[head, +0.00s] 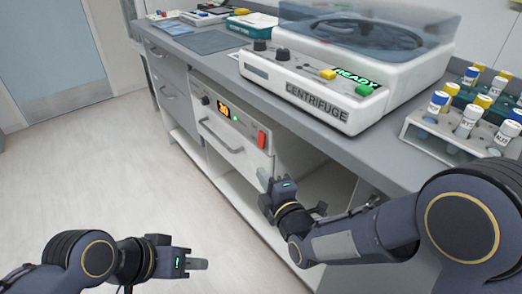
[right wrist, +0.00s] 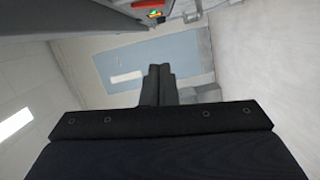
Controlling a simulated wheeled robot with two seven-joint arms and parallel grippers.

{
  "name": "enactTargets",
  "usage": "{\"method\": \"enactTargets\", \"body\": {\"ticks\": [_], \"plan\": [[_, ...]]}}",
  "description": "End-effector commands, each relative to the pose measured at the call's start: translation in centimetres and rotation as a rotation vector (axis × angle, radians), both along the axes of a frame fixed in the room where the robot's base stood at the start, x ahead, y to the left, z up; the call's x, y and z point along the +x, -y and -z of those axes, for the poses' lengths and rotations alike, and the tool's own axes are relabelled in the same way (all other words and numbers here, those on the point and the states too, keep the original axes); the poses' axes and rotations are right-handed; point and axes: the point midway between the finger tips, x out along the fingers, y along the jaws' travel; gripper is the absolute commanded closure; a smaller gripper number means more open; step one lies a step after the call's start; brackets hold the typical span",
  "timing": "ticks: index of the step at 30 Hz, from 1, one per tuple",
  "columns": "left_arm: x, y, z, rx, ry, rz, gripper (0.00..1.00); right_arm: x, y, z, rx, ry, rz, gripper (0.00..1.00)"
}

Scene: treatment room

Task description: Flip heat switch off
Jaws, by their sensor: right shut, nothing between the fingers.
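The heated drawer unit (head: 222,135) is set under the counter in the head view. Its panel has a lit orange display (head: 223,109), a small green light, a knob (head: 205,100) and a red switch (head: 261,139) at the right end. My right gripper (head: 264,180) is shut and empty, below the red switch and apart from it. In the right wrist view its fingers (right wrist: 159,84) are together with nothing between them. Small red and orange parts show at the top of that view. My left gripper (head: 197,264) is low over the floor, far from the panel; its finger gap is not clear.
The grey counter (head: 300,118) overhangs the panel. A centrifuge (head: 335,85) with a green READY display stands on it, and a rack (head: 445,135) of several capped tubes is at the right. Open shelf space lies beside the drawer. The floor at left is clear.

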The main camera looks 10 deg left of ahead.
Motion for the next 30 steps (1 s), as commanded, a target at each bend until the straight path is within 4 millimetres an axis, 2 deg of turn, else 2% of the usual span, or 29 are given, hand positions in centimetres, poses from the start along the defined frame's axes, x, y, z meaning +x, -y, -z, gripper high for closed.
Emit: {"method": "enactTargets", "body": {"ticks": [5,18,24,30], "plan": [[0.0,0.0,0.2,0.000,0.000,0.000,0.64,1.0,-0.8,0.2,0.000,-0.001,0.001,1.00],[0.0,0.0,1.1,0.000,0.000,0.000,0.64,8.1,-6.2,0.6,0.001,-0.001,0.002,1.00],[0.0,0.0,1.7,0.000,0.000,0.000,0.64,10.2,-4.3,1.0,0.001,-0.003,0.003,1.00],[0.0,0.0,1.8,0.000,0.000,0.000,0.64,10.9,-3.7,1.0,0.002,-0.001,0.000,1.00]]}}
